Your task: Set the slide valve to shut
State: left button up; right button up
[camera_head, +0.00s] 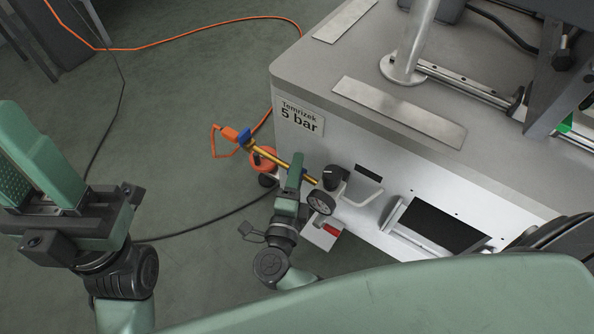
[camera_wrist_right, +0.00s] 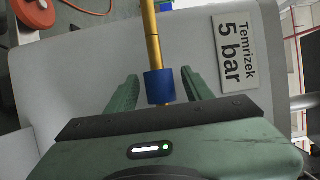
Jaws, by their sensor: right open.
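The slide valve shows as a blue sleeve (camera_wrist_right: 159,86) on a thin brass tube (camera_wrist_right: 152,40) in the right wrist view. My right gripper (camera_wrist_right: 160,88) is open, with one finger on each side of the sleeve and a gap at both sides. In the head view the right gripper (camera_head: 295,172) is at the brass tube (camera_head: 272,153) on the machine's front, and it hides the sleeve there. My left gripper (camera_head: 35,160) is at the far left, away from the valve; its finger gap is unclear.
A label reading "Temrizek 5 bar" (camera_head: 299,116) is on the machine front (camera_head: 325,145), beside the tube. An orange knob (camera_head: 263,159), a black knob (camera_head: 332,177) and a round gauge (camera_head: 321,202) are close to the gripper. An orange hose (camera_head: 190,33) crosses the floor.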

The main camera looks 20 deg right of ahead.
grip_shut()
dwell(1.3)
